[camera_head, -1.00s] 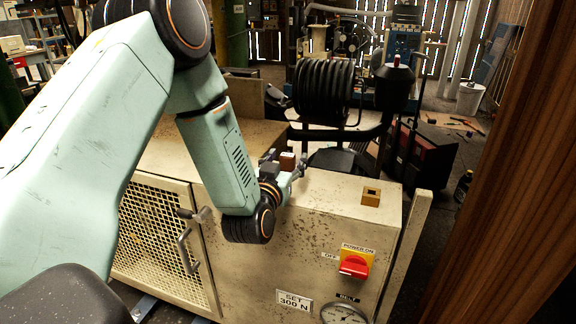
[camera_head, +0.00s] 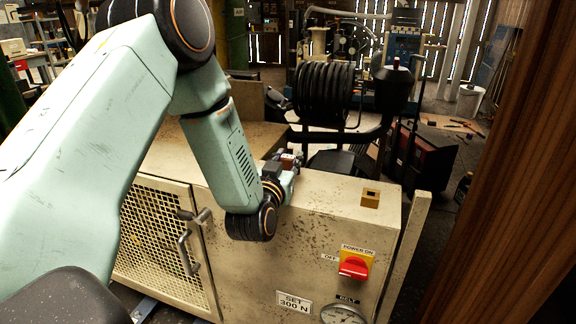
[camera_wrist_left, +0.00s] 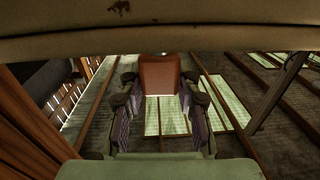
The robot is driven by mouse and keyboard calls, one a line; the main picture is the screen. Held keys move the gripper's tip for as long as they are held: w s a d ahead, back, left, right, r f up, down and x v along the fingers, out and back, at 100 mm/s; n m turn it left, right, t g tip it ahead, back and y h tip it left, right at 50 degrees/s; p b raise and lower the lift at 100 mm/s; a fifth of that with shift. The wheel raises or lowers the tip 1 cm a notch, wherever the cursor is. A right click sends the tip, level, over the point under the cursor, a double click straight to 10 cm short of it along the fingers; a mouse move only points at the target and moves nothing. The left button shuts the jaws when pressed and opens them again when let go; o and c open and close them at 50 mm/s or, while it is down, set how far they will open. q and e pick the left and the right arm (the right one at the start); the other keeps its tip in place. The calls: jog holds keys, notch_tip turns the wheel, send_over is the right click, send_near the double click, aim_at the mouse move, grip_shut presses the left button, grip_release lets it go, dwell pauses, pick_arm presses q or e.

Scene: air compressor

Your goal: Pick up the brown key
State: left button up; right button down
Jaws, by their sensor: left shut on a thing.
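The brown key (camera_wrist_left: 160,74) shows as a reddish-brown block between the two fingers of my left gripper (camera_wrist_left: 159,92) in the left wrist view. The fingers are shut on its sides. In the head view my left gripper (camera_head: 289,164) is low over the far edge of the beige compressor cabinet (camera_head: 325,205). Only a small brown part of the key (camera_head: 288,157) shows there, partly hidden by the gripper. I cannot tell whether the key touches the surface beneath. My right gripper is not in view.
A small yellow-brown square socket (camera_head: 371,198) with a dark opening sits on the cabinet top, right of my gripper. A red power switch (camera_head: 354,266) and a gauge (camera_head: 343,314) are on the front. Black ribbed machinery (camera_head: 323,92) stands behind. A wooden post (camera_head: 520,170) borders the right.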

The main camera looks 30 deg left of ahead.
aim_at(287, 156)
pick_arm(q)
jog(key=shift+s+a, duration=0.1)
jog(key=shift+a, duration=0.05)
jog(key=shift+c, duration=0.3)
notch_tip(287, 156, up, 9)
jog(key=shift+r+p, duration=0.15)
jog(key=shift+p, duration=1.1)
jog(key=shift+r, duration=0.3)
jog(key=shift+w, duration=0.2)
